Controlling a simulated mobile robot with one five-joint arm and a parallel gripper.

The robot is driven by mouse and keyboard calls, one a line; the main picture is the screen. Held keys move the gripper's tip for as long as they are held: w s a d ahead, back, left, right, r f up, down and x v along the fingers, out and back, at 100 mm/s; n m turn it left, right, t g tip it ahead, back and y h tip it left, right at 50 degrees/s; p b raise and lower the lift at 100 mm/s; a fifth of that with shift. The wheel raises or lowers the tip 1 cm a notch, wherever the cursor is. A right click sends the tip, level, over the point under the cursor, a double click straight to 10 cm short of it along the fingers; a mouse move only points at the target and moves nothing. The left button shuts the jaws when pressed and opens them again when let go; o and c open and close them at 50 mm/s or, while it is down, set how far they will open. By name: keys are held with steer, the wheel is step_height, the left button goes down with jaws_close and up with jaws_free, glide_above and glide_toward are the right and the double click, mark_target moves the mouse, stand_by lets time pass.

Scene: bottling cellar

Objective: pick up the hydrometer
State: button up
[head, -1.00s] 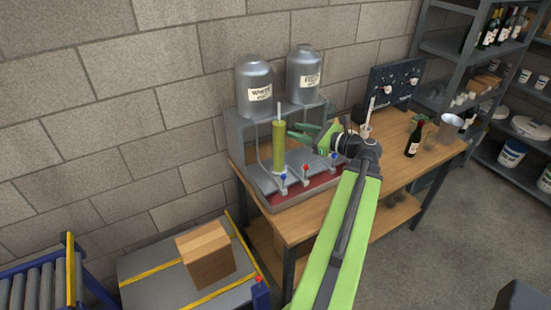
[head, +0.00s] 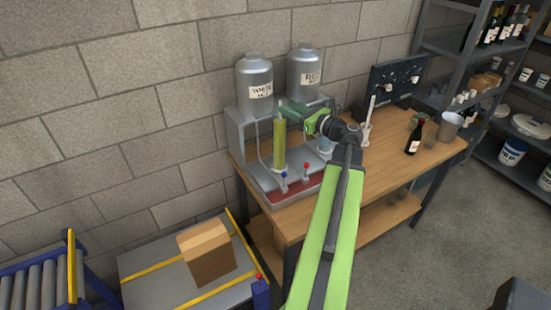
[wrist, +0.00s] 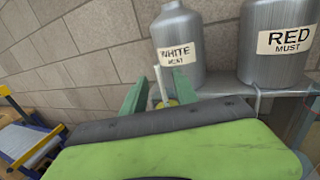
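The hydrometer shows as a thin pale stem (wrist: 160,84) in the wrist view, rising from a tall jar of yellow-green liquid (head: 279,148) on the bench. The jar's yellow top (wrist: 168,103) shows low between my fingers. My gripper (head: 287,109) is at the top of the jar in the head view, largely hiding the stem there. In the wrist view my two green fingers are apart, one on each side of the stem, with a gap visible. The hydrometer's lower part is hidden.
Steel tanks labelled white must (head: 256,84) and red must (head: 305,72) stand close behind. Taps with blue and red knobs (head: 306,166) are in front. A white rod in a small holder (head: 370,112), a dark bottle (head: 414,138) and a metal bucket (head: 450,125) stand further right.

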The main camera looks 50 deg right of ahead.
steer(key=w, duration=0.5)
steer(key=shift+w+a+r, duration=0.15)
jaws_close()
